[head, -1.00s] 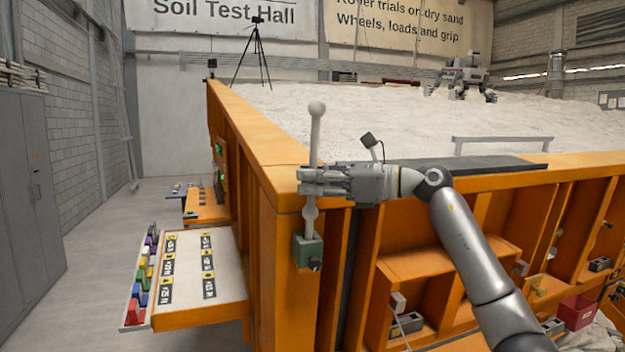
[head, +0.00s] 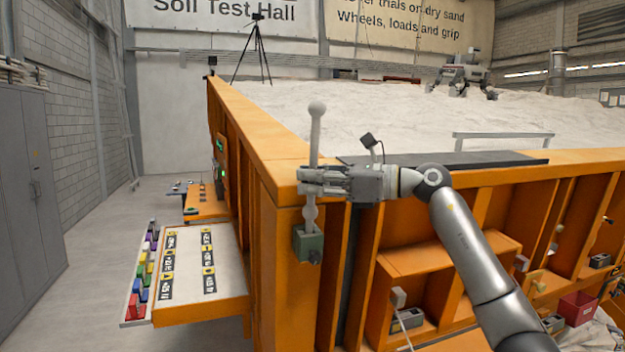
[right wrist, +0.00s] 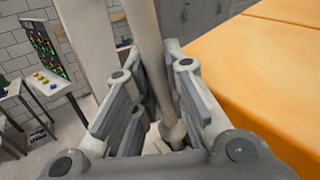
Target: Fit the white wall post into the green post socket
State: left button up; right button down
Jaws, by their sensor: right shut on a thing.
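The white wall post (head: 315,145) stands nearly upright at the near left corner of the orange sandbed. It has a round knob on top and a bulge low down. My right gripper (head: 312,183) is shut around its shaft from the right. The post's shaft (right wrist: 150,70) and bulge also show between the fingers (right wrist: 160,110) in the right wrist view. The green post socket (head: 308,244) is fixed to the sandbed's corner, directly below the post. The post's lower end meets the socket's top in the head view; I cannot tell how deep it sits. My left gripper is out of view.
The orange sandbed wall (head: 275,175) stands right behind the post. A side shelf (head: 205,270) with labels and coloured blocks juts out at lower left. A grey rail (head: 500,138) and a dark strip (head: 440,160) lie along the sandbed's front edge. Open floor lies left.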

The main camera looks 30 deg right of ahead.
aim_at(314, 151)
jog(key=shift+w+f+b, duration=0.15)
jog(key=shift+f+b, duration=0.5)
jog(key=shift+f, duration=0.45)
jog(key=c, duration=1.4)
grip_release()
jog(key=shift+o, duration=0.4)
jog(key=o, duration=0.4)
jog(key=shift+s+a+r+p, duration=0.1)
jog(key=shift+s+r+p, duration=0.15)
jog(key=shift+r+p, duration=0.95)
jog(key=shift+s+r+p, duration=0.2)
jog(key=shift+r+p, duration=0.75)
jog(key=shift+r, duration=0.5)
jog(key=shift+s+a+r+p, duration=0.1)
jog(key=shift+s+r+p, duration=0.15)
jog(key=shift+r+p, duration=0.95)
jog(key=shift+r, duration=0.1)
jog(key=shift+d, duration=0.1)
